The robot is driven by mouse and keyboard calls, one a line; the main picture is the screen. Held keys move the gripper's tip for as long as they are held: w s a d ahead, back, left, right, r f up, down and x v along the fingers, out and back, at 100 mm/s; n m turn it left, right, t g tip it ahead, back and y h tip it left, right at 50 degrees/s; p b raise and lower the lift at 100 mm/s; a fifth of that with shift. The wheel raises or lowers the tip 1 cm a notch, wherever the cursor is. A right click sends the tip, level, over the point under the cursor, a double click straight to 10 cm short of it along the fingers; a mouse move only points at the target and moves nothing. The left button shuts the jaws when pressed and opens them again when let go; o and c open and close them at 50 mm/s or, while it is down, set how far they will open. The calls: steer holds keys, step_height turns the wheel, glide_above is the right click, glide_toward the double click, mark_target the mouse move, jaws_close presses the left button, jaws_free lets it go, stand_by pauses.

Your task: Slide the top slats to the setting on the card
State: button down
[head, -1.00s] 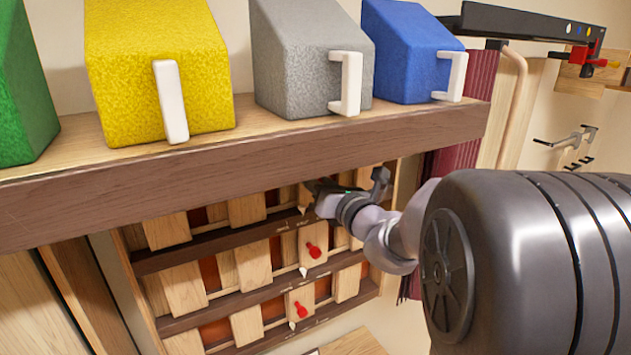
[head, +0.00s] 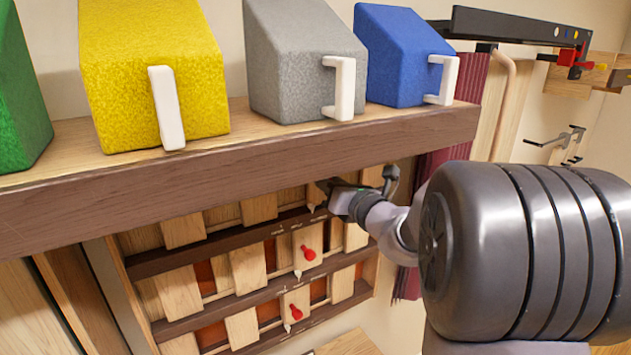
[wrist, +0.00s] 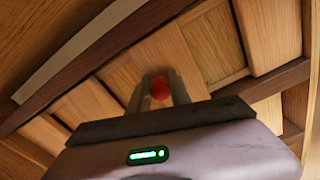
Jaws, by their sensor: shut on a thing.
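The slatted wooden panel (head: 250,268) hangs under the shelf, with rows of slats between dark rails. My gripper (head: 322,190) is at the right part of the top row, close under the shelf. In the wrist view my gripper (wrist: 160,95) is shut on the red knob (wrist: 160,87) of the top slider. A pale pointer (head: 311,207) hangs below it at the marked rail, whose marks are too small to read. The top slats (head: 183,231) show little red backing between them. The middle knob (head: 308,253) and lower knob (head: 296,312) stand free. I cannot make out a card.
The thick shelf (head: 240,165) runs close above my gripper. It carries yellow (head: 150,75), grey (head: 300,60), blue (head: 405,55) and green (head: 22,100) bins with white handles. A dark red curtain (head: 462,135) and wall hooks (head: 560,138) are at the right.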

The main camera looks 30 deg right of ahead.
steer(key=c, duration=1.3)
jaws_free()
steer(key=shift+d, duration=0.2)
steer(key=shift+o, duration=0.6)
steer(key=shift+d, duration=0.2)
steer(key=shift+a, duration=0.1)
steer(key=shift+s+a, duration=0.1)
steer(key=s+b, duration=0.2)
steer(key=s, duration=1.5)
steer(key=shift+s+d, duration=0.2)
steer(key=shift+d, duration=0.15)
